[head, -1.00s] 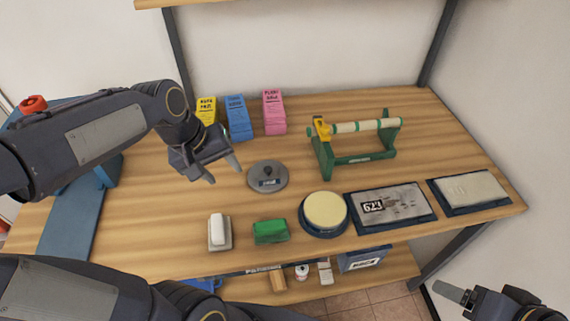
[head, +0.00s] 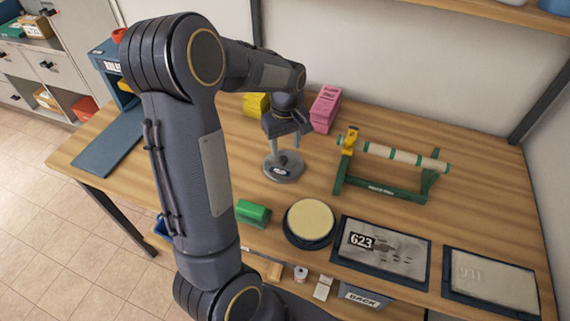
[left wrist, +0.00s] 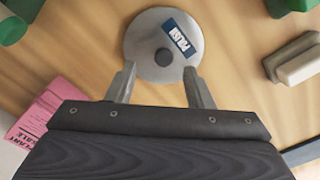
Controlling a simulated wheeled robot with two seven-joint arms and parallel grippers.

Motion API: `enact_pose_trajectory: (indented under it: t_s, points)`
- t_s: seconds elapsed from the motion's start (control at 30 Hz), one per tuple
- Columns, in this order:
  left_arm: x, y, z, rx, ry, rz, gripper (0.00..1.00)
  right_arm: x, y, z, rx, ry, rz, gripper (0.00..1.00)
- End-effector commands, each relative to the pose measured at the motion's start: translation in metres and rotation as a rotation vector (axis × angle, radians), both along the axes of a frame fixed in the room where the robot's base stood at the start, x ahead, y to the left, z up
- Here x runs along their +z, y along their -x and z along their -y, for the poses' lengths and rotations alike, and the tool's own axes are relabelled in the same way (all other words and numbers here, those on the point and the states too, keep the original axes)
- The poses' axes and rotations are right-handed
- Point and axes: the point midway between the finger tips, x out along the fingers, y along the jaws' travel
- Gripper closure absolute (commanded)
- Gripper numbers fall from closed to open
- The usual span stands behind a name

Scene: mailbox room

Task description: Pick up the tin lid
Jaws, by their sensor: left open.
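The tin lid (head: 293,172) is a round grey disc lying flat on the wooden table, with a dark knob in its middle and a blue "POLISH" label. My left gripper (head: 284,150) is open and empty above it, pointing down. In the left wrist view the lid (left wrist: 150,30) lies just beyond the open fingertips (left wrist: 160,68), with the knob centred between them. I cannot tell the exact height of the fingertips over the lid. My right gripper is out of view.
A pink box (head: 325,110) and a yellow box (head: 256,104) stand behind the gripper. A green roller stand (head: 385,190) is to the right. A green block (head: 252,213), a cream round pad (head: 310,221) and a "623" plate (head: 385,252) lie in front.

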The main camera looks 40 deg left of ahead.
Motion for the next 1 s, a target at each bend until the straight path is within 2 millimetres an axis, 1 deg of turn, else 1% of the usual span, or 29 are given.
enact_pose_trajectory:
  t_s: [0.2,0.3,0.4,0.57,0.6,0.93,0.97,1.0]
  points:
    - [-0.032,0.005,-0.005,0.000,0.001,-0.004,0.53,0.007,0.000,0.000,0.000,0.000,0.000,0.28]
    - [-0.043,0.005,-0.005,-0.001,0.001,-0.002,0.53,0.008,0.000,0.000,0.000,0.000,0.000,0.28]
    - [-0.047,0.005,-0.005,-0.001,0.001,0.000,0.53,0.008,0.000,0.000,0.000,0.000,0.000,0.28]
    - [-0.047,0.005,-0.005,-0.001,0.001,0.002,0.53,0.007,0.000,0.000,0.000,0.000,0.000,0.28]
    - [-0.047,0.005,-0.005,-0.001,0.001,0.002,0.54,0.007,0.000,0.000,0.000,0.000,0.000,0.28]
    - [-0.047,0.004,-0.005,-0.001,0.001,0.002,0.97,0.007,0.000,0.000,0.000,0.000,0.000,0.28]
    - [-0.046,0.004,-0.005,-0.001,0.001,0.002,1.00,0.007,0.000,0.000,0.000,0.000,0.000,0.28]
    - [-0.046,0.004,-0.005,-0.001,0.001,0.002,1.00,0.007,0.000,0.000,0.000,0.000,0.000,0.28]
